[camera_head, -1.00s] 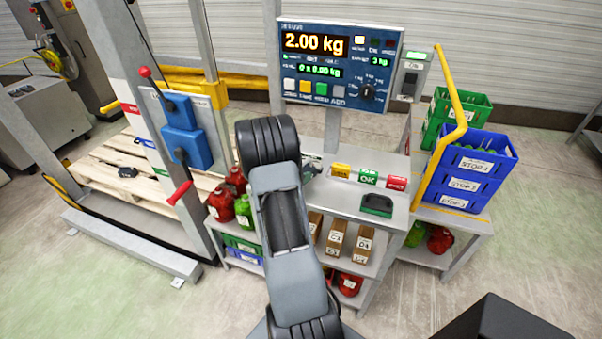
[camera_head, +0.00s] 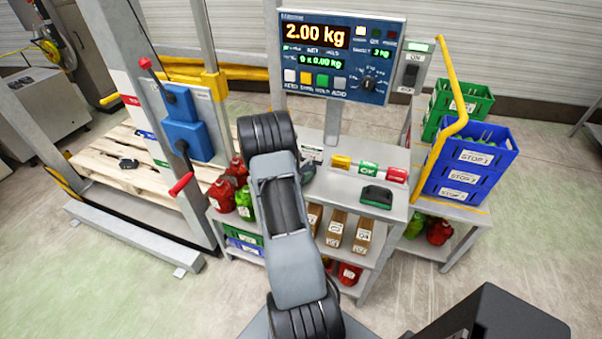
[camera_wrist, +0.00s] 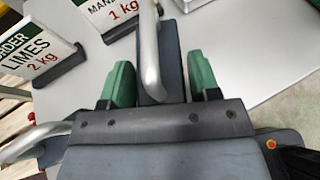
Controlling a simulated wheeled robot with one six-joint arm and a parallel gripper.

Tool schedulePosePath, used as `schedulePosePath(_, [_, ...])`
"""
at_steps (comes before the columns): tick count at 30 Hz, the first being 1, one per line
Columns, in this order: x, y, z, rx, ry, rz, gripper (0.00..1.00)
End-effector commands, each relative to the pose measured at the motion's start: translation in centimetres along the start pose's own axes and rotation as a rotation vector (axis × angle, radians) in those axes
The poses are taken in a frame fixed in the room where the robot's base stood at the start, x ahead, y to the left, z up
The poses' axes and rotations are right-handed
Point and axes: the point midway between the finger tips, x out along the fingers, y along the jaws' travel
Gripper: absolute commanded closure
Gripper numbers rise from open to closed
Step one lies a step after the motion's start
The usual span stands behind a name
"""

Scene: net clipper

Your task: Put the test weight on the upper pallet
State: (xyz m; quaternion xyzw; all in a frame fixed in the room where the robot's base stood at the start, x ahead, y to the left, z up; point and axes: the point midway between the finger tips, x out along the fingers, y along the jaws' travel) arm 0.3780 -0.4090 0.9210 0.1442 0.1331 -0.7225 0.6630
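In the wrist view, my gripper (camera_wrist: 160,88) has green finger pads either side of a dark grey block (camera_wrist: 170,60) with a curved silver bar in front of it. This may be the test weight, but I cannot be sure. The pads lie close to its sides; whether they press on it is unclear. In the head view my arm hides the gripper. The wooden pallets (camera_head: 98,160) are stacked low at the left, behind a grey post frame. A small dark object (camera_head: 128,163) lies on the upper pallet; I cannot tell what it is.
A display (camera_head: 340,55) reads 2.00 kg above the grey bench (camera_head: 345,192). A dark green item (camera_head: 376,196) lies on the bench. Blue crates (camera_head: 468,165) stand right. A red-handled lever (camera_head: 181,184) sticks out before the pallets. Sign cards (camera_wrist: 38,45) stand near the gripper.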

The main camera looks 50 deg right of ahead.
Motion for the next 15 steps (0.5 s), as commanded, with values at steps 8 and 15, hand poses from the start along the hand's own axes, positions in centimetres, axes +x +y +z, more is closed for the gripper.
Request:
schedulePosePath(8, [-0.01,0.0,0.03,0.0,0.0,0.0,0.28])
schedulePosePath(15, [-0.36,0.03,0.47,0.0,0.0,0.001,0.28])
